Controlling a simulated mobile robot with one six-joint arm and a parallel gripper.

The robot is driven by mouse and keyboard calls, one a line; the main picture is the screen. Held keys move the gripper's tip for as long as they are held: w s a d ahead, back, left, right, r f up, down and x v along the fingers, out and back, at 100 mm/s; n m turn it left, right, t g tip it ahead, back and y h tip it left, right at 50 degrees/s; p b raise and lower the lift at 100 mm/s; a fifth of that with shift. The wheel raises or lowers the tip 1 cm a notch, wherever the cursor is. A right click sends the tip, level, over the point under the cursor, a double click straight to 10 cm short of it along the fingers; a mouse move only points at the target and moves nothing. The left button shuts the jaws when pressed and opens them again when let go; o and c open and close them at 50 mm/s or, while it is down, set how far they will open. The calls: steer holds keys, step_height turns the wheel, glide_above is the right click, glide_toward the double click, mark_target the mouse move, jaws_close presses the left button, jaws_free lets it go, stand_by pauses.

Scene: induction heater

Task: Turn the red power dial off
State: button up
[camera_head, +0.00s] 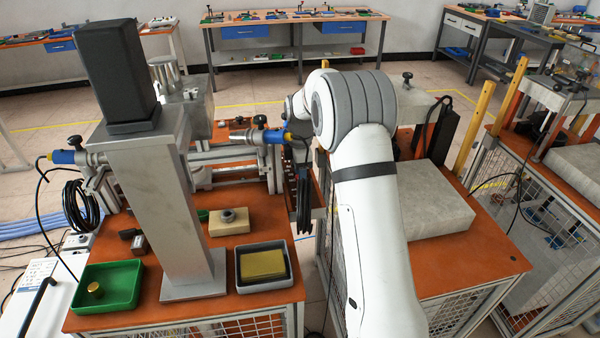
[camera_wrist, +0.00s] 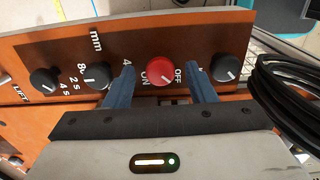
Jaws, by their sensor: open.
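The red power dial (camera_wrist: 161,71) shows in the wrist view on an orange control panel (camera_wrist: 215,40). White "ON" and "OFF" labels stand at its left and right sides. My gripper (camera_wrist: 160,80) is open, with one blue-grey finger on each side of the dial; I cannot tell whether the fingers touch it. A light line on the dial points toward the lower right. In the head view my white arm reaches away from me, and the dial and gripper tips are hidden behind it.
Black knobs sit on the panel beside the dial, one at the right (camera_wrist: 226,68) and others at the left (camera_wrist: 97,76). A coil of black cable (camera_wrist: 290,95) hangs close at the right. In the head view a grey post (camera_head: 160,200) stands on the left orange table.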

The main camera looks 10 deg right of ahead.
step_height(320, 180, up, 8)
steer(key=shift+f, duration=0.1)
stand_by(0.4)
